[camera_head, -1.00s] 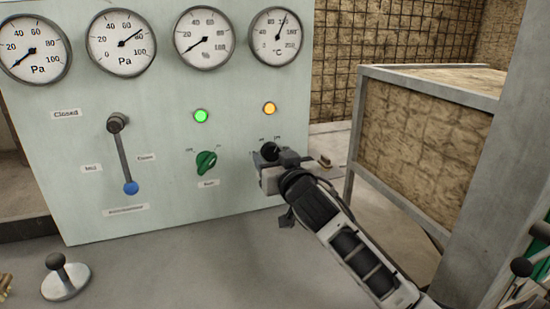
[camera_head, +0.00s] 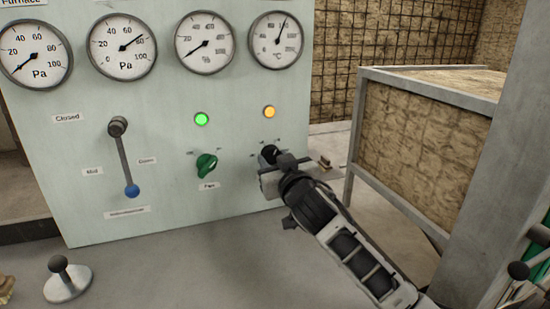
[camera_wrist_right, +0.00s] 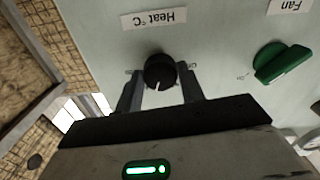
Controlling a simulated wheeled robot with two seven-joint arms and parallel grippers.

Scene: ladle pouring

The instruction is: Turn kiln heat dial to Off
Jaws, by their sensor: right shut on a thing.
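The heat dial (camera_wrist_right: 159,72) is a round black knob below the "Heat °C" label (camera_wrist_right: 154,17) in the right wrist view, where the picture is upside down. In the head view the dial (camera_head: 268,152) sits under the orange light and is partly hidden by my gripper. My right gripper (camera_wrist_right: 160,92) is shut on the dial, one finger on each side of it. It also shows in the head view (camera_head: 270,165) against the panel's lower right. The temperature gauge (camera_head: 277,40) is above, its needle pointing nearly straight up. My left gripper is not in view.
The green fan knob (camera_head: 206,165) is left of the dial, under a green light (camera_head: 201,119). A lever with a blue end (camera_head: 131,191) hangs further left. A metal-framed block (camera_head: 425,140) stands close on the right.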

